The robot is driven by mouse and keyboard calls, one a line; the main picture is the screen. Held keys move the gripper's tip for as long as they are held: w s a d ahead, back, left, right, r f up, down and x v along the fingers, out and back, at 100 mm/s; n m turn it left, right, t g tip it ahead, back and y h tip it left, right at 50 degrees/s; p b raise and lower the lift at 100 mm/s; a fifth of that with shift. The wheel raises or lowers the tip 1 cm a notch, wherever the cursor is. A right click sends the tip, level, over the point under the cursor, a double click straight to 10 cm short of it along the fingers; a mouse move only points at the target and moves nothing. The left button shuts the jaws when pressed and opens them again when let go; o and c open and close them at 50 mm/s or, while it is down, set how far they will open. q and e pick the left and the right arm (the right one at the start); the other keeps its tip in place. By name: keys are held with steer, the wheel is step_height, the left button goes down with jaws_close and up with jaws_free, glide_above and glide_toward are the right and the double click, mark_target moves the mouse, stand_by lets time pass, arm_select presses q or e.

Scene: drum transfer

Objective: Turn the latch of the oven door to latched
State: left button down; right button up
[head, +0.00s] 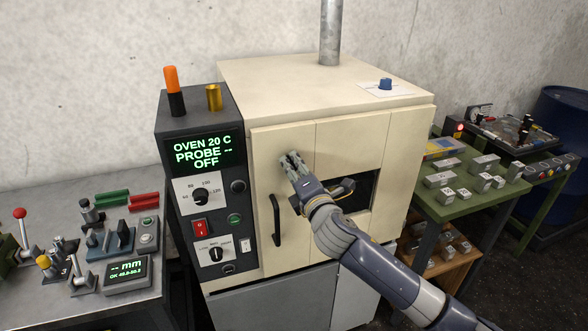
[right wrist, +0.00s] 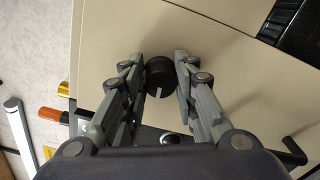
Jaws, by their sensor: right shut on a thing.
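The oven door (head: 355,140) is a cream panel on the front of the cream oven (head: 310,80), and it looks closed. My right gripper (head: 287,162) is at the door's upper left part. In the right wrist view, the latch (right wrist: 160,77) is a round black knob with a short white mark on its side pointing down the picture. The fingers of my right gripper stand on both sides of the latch and are shut on it. In the head view the gripper hides the latch. My left gripper is not in view.
A black vertical door handle (head: 277,220) is just below my gripper. The control panel (head: 200,195), with a display reading "OVEN 20 C, PROBE --, OFF", is left of the door. A green table (head: 440,212) with metal blocks stands right; a grey bench (head: 40,310) with instruments stands left.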

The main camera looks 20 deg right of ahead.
steer(key=shift+m, duration=0.7)
steer(key=o, duration=1)
steer(key=shift+o, duration=0.2)
steer(key=shift+s, duration=0.1)
steer(key=s, duration=1.1)
steer(key=shift+s+d, duration=0.25)
steer(key=shift+s, duration=0.15)
